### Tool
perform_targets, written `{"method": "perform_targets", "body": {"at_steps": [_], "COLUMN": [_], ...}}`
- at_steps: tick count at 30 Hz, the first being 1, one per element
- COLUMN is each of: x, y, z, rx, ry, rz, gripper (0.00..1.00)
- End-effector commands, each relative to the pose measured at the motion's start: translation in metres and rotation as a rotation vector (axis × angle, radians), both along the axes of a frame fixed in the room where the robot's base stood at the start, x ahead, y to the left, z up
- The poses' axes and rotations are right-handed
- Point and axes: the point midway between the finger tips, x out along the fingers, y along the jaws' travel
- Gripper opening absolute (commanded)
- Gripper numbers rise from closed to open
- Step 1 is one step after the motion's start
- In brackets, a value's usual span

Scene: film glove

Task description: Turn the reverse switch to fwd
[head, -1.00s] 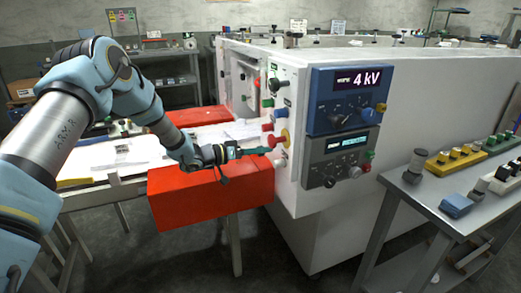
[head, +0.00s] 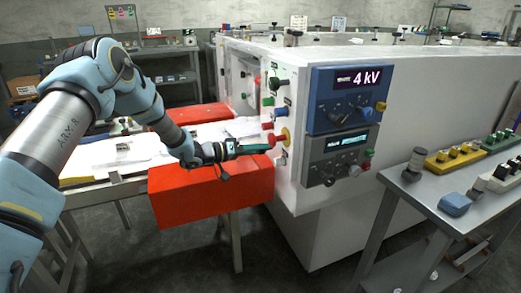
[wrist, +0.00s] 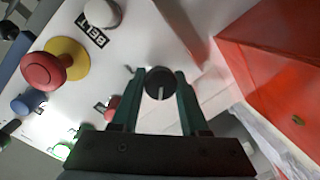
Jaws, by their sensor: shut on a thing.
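My gripper (wrist: 160,88) is shut on a round black switch knob (wrist: 160,84) with a white pointer line. In the wrist view its two green fingers stand on either side of the knob, and the pointer line runs down the picture. No label for this knob can be read. In the head view my gripper (head: 268,147) reaches the front panel (head: 287,170) of the white machine, close to the red button on a yellow base (head: 283,136). The knob itself is hidden there behind the fingers.
In the wrist view a red mushroom button (wrist: 42,71) and a white knob (wrist: 102,12) by a "BELT" label are left of my fingers. A red box (head: 210,193) lies below my gripper. Blue (head: 345,100) and grey (head: 340,157) control units are on the machine's right side.

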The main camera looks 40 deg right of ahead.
Motion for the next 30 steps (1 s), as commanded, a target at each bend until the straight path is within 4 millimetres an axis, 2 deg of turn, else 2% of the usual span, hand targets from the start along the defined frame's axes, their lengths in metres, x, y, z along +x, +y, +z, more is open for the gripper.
{"method": "perform_targets", "body": {"at_steps": [1, 9, 16, 20, 30], "x": [0.002, 0.001, 0.001, 0.004, 0.028], "y": [0.001, 0.0, 0.001, 0.008, 0.067], "z": [-0.001, 0.0, 0.0, 0.0, 0.006], "rx": [0.003, 0.001, 0.0, 0.001, 0.001], "ry": [0.001, 0.0, 0.0, -0.001, -0.001], "rz": [0.004, 0.002, 0.001, 0.003, 0.004], "gripper": [0.45, 0.73, 0.73, 0.73, 0.73]}}
